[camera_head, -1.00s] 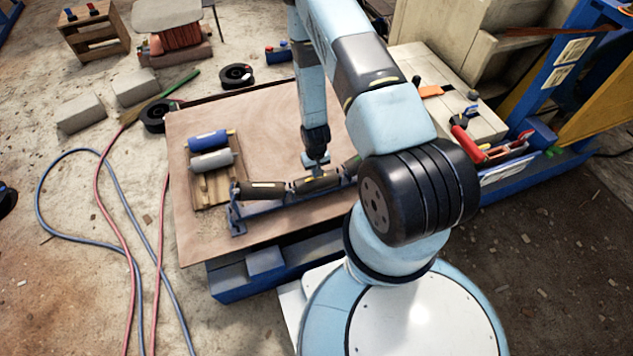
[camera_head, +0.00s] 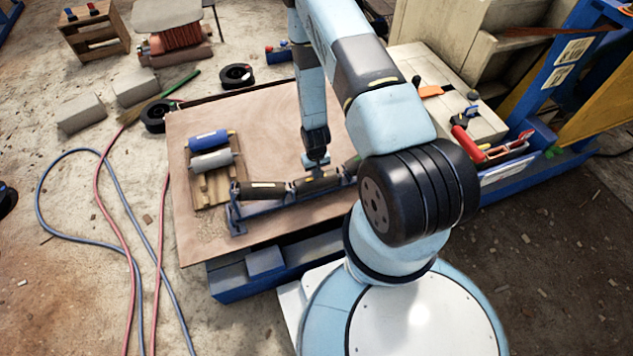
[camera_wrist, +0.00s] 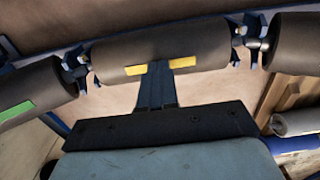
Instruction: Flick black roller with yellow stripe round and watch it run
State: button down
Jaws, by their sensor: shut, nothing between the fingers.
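The black roller with a yellow stripe (camera_head: 328,184) sits in the middle of a blue roller frame (camera_head: 285,206) on the board. In the wrist view the same roller (camera_wrist: 190,42) lies across the top, with its yellow stripe showing on both sides of my fingers. My gripper (camera_head: 317,170) is shut and empty, pointing down at this roller. In the wrist view my gripper's fingertips (camera_wrist: 156,68) overlap the roller's near edge and cover the stripe's middle. I cannot tell whether they touch it.
An outer roller with a green stripe (camera_wrist: 30,95) and another dark outer roller (camera_head: 262,190) with a pale yellowish stripe flank it. A blue roller (camera_head: 208,140) and a grey roller (camera_head: 212,160) lie on a wooden pallet (camera_head: 220,189). The board (camera_head: 260,125) behind the frame is clear.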

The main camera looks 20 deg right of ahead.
jog(key=shift+r, duration=0.4)
jog(key=s, duration=0.6)
jog(key=shift+s, duration=0.15)
jog(key=shift+f, duration=0.15)
jog(key=shift+f, duration=0.6)
